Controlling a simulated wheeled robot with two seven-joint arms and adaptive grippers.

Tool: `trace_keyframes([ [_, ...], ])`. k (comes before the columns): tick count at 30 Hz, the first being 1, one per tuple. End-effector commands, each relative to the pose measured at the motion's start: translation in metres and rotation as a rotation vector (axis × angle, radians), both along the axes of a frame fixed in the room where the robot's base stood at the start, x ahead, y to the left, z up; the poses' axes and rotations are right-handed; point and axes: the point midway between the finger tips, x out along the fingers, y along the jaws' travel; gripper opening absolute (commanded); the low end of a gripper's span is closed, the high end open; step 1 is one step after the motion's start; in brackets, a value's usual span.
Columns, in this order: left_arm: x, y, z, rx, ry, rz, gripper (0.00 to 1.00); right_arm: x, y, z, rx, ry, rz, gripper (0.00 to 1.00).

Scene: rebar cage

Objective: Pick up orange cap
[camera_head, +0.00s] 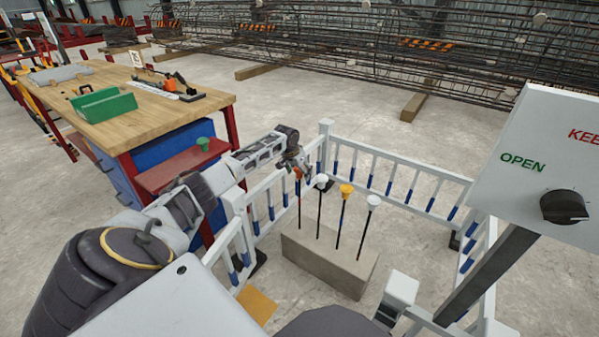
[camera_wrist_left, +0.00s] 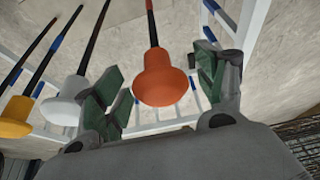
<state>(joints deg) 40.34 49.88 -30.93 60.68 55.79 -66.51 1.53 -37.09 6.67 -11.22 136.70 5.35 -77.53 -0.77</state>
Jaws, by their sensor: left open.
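The orange cap (camera_wrist_left: 160,82) sits on the end of a dark rod and fills the middle of the left wrist view. In the head view the orange cap (camera_head: 298,173) is small and partly covered by my gripper. My left gripper (camera_head: 297,160) is at the cap, at the left end of a row of capped rods. In the wrist view its green-padded fingers (camera_wrist_left: 156,78) are open, one on each side of the cap, with gaps visible. I cannot tell how deep the cap sits between them.
A white cap (camera_head: 321,181), a yellow cap (camera_head: 346,189) and another white cap (camera_head: 373,201) top neighbouring rods in a concrete block (camera_head: 325,262). A white-and-blue fence (camera_head: 400,165) surrounds the block. A workbench (camera_head: 150,108) stands left; a control panel (camera_head: 545,160) stands right.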

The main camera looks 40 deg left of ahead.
Motion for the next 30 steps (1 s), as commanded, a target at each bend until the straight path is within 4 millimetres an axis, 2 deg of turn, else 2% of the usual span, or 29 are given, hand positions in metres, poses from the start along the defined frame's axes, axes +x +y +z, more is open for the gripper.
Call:
trace_keyframes([
  [8,-0.0002,0.0003,0.0002,0.000,0.000,0.000,0.71,0.0002,-0.0006,0.0001,-0.001,0.000,0.000,0.40],
  [15,-0.0002,0.0003,0.0001,0.000,0.000,0.001,0.41,0.0003,-0.0008,-0.0001,-0.002,0.001,-0.002,0.40],
  [18,-0.0003,0.0003,0.0001,0.000,0.000,0.001,0.31,0.0003,-0.0008,-0.0001,-0.002,0.001,-0.002,0.40],
  [30,-0.0002,0.0004,0.0017,0.000,0.000,0.001,0.31,0.0007,-0.0004,0.0008,0.000,0.000,-0.002,0.40],
])
